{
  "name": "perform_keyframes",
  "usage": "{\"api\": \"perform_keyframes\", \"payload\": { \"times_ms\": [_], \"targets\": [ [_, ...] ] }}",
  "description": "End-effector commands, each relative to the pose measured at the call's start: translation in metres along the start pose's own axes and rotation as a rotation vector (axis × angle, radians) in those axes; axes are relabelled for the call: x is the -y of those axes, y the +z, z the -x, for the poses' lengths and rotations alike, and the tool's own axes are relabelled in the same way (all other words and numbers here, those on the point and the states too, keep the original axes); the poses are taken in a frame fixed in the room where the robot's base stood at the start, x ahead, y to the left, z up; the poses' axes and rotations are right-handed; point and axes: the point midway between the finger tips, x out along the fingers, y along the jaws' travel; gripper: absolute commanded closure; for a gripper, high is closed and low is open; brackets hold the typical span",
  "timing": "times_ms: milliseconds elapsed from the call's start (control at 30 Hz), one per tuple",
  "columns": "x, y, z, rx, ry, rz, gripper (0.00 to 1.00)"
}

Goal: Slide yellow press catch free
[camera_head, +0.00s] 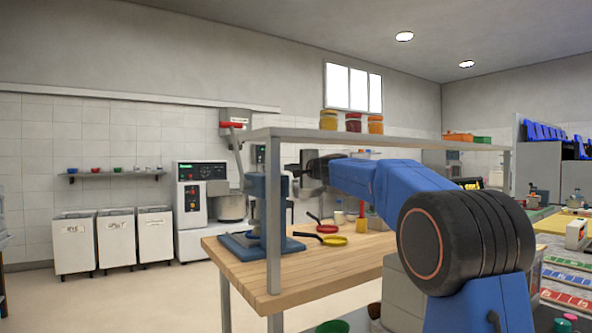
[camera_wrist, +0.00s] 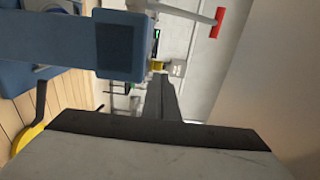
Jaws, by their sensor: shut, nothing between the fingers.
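A blue press (camera_head: 256,205) stands on the wooden table, with a grey lever rising to a red handle (camera_head: 232,125). In the wrist view its blue body (camera_wrist: 75,45) enters from the left, and the red handle (camera_wrist: 218,24) is at the top right. A small yellow piece, seemingly the catch (camera_wrist: 157,66), shows at the end of the blue body. My gripper (camera_wrist: 160,78) is shut and empty, its tips overlapping the view just below the yellow piece. I cannot tell whether they touch. In the head view my gripper (camera_head: 300,170) is beside the press; the catch cannot be made out there.
A grey overhead shelf (camera_head: 400,136) carrying jars runs above the wooden table (camera_head: 345,260), its post in front of the press. Red and yellow pans (camera_head: 333,240) lie right of the press. A mixer (camera_head: 203,210) and white bins stand behind.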

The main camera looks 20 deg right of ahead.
Motion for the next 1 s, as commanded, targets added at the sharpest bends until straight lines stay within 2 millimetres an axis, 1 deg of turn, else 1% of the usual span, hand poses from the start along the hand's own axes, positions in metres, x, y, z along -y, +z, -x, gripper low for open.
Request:
{"api": "perform_keyframes", "payload": {
  "times_ms": [33, 200, 333, 500, 700, 1000],
  "targets": [
    [-0.001, 0.001, -0.009, 0.001, 0.0, 0.001, 1.0],
    [-0.001, 0.0, -0.035, 0.0, 0.0, 0.001, 1.0],
    [-0.001, 0.0, -0.051, 0.0, 0.001, 0.001, 1.0],
    [0.0, 0.0, -0.065, 0.001, 0.0, 0.0, 1.0],
    [0.0, 0.0, -0.07, 0.0, 0.0, 0.001, 1.0],
    [0.0, 0.0, -0.07, 0.0, 0.0, 0.001, 1.0]
  ]
}}
